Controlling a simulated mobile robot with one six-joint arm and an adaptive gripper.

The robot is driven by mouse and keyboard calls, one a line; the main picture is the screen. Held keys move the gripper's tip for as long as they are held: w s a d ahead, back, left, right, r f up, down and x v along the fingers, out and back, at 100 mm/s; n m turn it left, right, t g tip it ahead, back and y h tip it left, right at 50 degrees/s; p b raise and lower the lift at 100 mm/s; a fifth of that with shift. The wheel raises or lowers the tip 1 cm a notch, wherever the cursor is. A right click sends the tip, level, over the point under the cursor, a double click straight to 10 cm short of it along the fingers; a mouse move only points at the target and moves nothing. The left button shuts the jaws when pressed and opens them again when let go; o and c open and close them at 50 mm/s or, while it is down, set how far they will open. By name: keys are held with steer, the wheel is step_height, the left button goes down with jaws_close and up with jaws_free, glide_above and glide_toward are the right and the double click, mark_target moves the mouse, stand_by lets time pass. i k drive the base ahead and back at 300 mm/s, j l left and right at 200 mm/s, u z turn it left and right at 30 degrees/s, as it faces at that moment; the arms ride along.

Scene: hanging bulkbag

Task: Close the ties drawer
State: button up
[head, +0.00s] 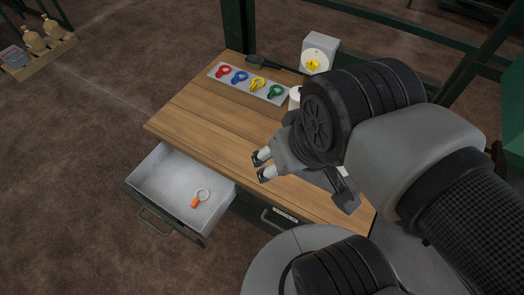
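The open drawer (160,182) sticks out from the left front of the wooden table, with a dark front and a bar handle (155,222). A ring-shaped tie with an orange end (196,202) lies inside it. A second drawer (270,213) to the right is closed and carries a small label, too small to read. I cannot tell from a label which one is the ties drawer. My gripper (262,166) is above the tabletop, right of the open drawer and apart from it. Its two fingertips are a little apart, with nothing visible between them.
A tray (248,91) with red, blue, yellow and green ties lies at the back of the wooden table (195,115). Dark green frame posts surround the back. Floor left of the drawer is clear.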

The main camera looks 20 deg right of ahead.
mark_target(168, 181)
steer(key=j+u, duration=0.4)
steer(key=i+j+u, duration=0.1)
steer(key=j+u, duration=0.3)
steer(key=i+l, duration=0.25)
steer(key=l+z, duration=0.05)
steer(key=l, duration=0.05)
